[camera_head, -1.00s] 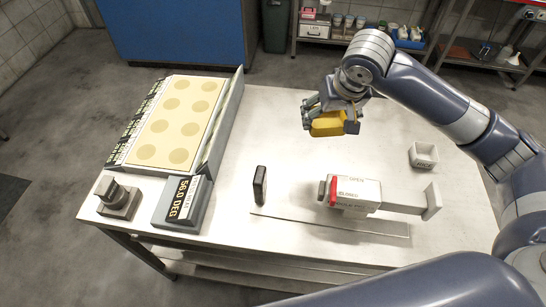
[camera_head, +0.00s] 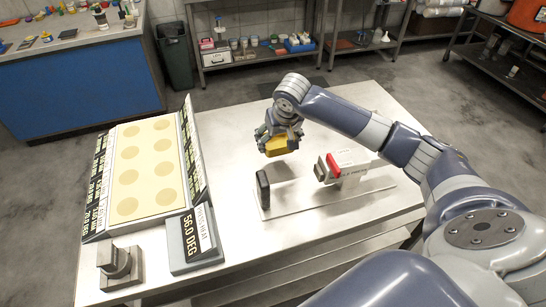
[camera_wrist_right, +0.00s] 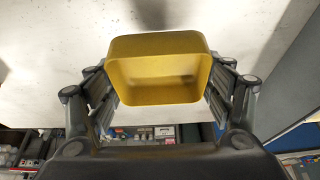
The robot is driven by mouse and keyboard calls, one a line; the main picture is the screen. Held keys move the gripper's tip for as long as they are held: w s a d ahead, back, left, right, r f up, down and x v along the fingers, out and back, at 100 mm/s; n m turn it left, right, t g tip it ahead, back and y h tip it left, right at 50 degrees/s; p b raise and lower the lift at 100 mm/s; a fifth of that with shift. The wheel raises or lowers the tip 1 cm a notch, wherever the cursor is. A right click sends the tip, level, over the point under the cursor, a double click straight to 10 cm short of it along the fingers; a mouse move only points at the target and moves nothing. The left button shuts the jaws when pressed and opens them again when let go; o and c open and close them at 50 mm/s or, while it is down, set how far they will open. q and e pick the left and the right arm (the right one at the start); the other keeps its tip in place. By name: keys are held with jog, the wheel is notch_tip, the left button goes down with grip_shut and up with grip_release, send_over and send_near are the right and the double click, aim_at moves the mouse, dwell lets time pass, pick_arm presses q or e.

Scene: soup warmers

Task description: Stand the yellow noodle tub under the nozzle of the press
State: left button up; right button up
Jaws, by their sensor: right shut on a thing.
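The yellow noodle tub (camera_head: 278,147) is held by my right gripper (camera_head: 279,137) above the table, behind the gap between an upright black plate and a white unit. In the right wrist view the tub (camera_wrist_right: 155,85) sits between both fingers, its open side facing the camera. The white unit (camera_head: 348,163) has a red band and a grey block (camera_head: 320,172) on its left end; it may be the press, but I cannot tell. The upright black plate (camera_head: 263,190) stands apart to its left. My left gripper is not in view.
A panel with pale round spots (camera_head: 145,165) lies at the table's left. A heat display (camera_head: 193,240) and a dark knobbed block (camera_head: 119,268) stand at the front left. The table (camera_head: 232,135) is bare between the panel and the tub.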

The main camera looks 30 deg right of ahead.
aim_at(276, 159)
jog(key=shift+d+f, duration=0.1)
jog(key=shift+f, duration=3.2)
jog(key=shift+f+p, duration=0.15)
jog(key=shift+p, duration=0.15)
jog(key=o, duration=0.9)
